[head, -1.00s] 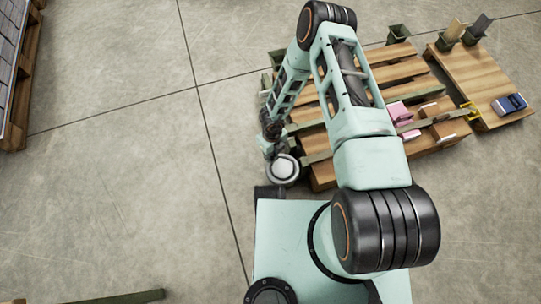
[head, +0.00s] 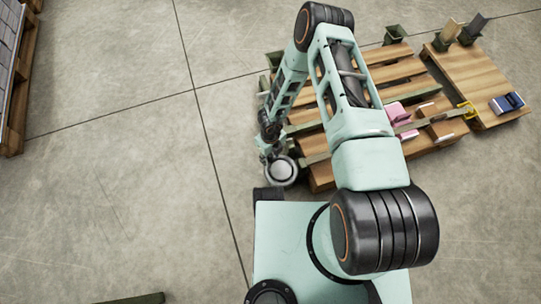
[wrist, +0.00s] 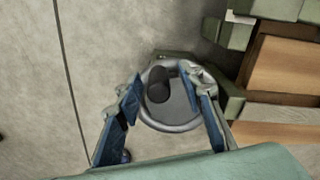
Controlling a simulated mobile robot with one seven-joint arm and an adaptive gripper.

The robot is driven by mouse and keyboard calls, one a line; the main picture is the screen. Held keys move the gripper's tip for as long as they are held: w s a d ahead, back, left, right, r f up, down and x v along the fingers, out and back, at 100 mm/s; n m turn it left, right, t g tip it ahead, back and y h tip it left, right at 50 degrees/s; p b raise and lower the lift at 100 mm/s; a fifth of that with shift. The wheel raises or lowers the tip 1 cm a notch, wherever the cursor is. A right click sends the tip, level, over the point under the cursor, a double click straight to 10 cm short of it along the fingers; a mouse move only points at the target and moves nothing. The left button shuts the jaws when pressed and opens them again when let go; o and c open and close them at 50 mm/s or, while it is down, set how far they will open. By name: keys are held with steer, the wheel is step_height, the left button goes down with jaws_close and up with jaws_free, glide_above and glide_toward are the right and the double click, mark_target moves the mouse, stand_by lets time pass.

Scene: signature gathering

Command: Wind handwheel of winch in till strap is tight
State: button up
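The handwheel (wrist: 176,126) is a grey ring with a dark knob (wrist: 158,86) standing up from it in the wrist view. In the head view the handwheel (head: 282,170) is a pale disc at the pallet's near left corner. My gripper (wrist: 165,108) is open. Its left finger is left of the ring, and its right finger overlaps the ring's right side. The knob shows between the fingers with gaps; I see no grip on it.
The slatted pallet (head: 322,177) carries a pink item (head: 398,113) and a brown box (head: 437,131) by the strap. A wooden board (head: 478,75) at the right holds a blue item (head: 507,103) and bins. Another pallet (head: 17,115) stands far left. The floor between is clear.

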step_height(320, 180, up, 12)
stand_by(0.6)
stand_by(0.4)
